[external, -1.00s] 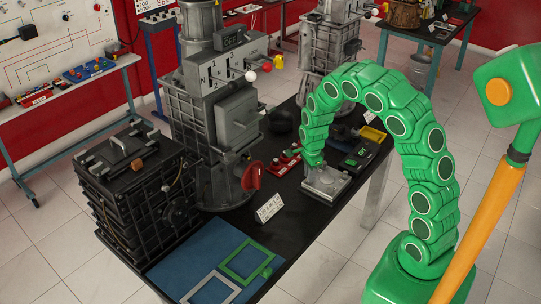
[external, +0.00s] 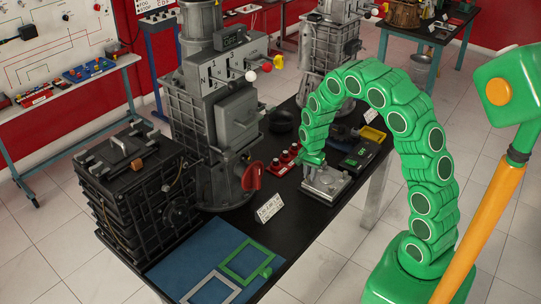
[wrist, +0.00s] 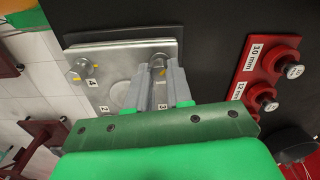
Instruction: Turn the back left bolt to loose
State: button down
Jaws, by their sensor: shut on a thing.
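A pale metal plate (wrist: 78,58) with hex bolts shows in the wrist view. One bolt (wrist: 81,68) at the upper left stands beside a label 4, clear of my gripper. Another bolt (wrist: 158,61) is at the plate's upper right, between the fingertips of my gripper (wrist: 159,68). My gripper is shut on this bolt. Labels 2 and 3 show lower down, and the fingers and green palm hide part of the plate there. In the external view the plate (external: 327,185) lies on the black table, with my gripper (external: 312,164) at its far left side.
Red blocks with labelled sockets (wrist: 268,62) stand right of the plate. A dark control box (external: 362,155) is behind the plate and a small white sign (external: 269,207) is to its left. The tall grey engine trainer (external: 223,125) stands farther left on the table.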

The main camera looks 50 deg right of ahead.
jog(key=n, duration=0.4)
jog(key=shift+n, duration=0.3)
jog(key=n, duration=0.3)
jog(key=shift+n, duration=0.3)
jog(key=n, duration=0.4)
jog(key=shift+n, duration=1.7)
jog(key=c, duration=1)
grip_release()
jog(key=shift+r, duration=0.15)
